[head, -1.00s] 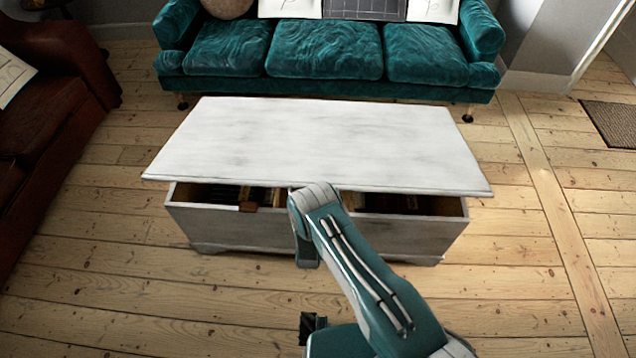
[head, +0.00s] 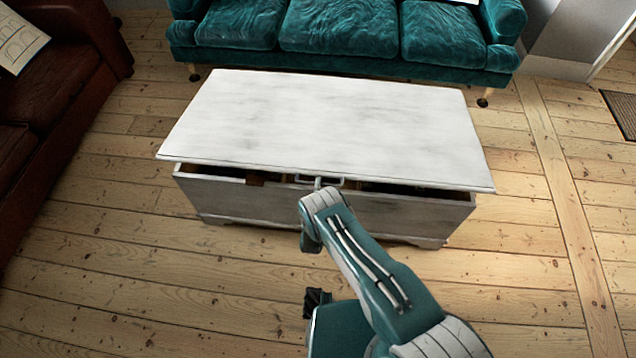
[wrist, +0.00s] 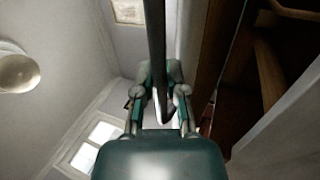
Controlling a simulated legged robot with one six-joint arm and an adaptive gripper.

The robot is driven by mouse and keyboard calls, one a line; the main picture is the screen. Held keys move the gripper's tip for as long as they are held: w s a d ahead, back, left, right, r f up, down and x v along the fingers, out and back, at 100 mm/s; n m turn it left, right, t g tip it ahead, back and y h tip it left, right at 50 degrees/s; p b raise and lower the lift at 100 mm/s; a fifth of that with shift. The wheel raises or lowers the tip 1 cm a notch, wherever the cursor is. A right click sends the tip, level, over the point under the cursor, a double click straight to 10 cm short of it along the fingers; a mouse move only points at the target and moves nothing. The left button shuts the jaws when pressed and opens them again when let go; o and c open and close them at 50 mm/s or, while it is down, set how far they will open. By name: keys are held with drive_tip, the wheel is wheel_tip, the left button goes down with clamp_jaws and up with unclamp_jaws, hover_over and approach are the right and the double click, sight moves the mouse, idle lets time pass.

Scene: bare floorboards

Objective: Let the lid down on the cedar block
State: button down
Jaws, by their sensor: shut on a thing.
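The chest's whitish lid (head: 330,120) is nearly down, its front edge a small gap above the chest body (head: 330,210). A small brown cedar block (head: 255,180) shows in that gap at the front rim, left of the middle. I cannot tell whether the lid touches it. A metal handle (head: 328,181) shows at the middle of the lid's front edge. In the wrist view my gripper (wrist: 160,90) is shut on a dark bar (wrist: 156,40), which looks like this handle. In the head view my arm hides the fingers.
A teal sofa (head: 340,30) stands behind the chest, and a brown leather sofa (head: 60,80) stands at the left. Bare floorboards (head: 130,270) are clear in front and to the right. A dark mat (head: 622,112) lies at the far right.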

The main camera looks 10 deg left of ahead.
drive_tip(key=c, duration=0.7)
unclamp_jaws()
drive_tip(key=shift+w+r, duration=0.1)
drive_tip(key=shift+w, duration=0.1)
drive_tip(key=shift+s, duration=0.15)
drive_tip(key=v, duration=1.2)
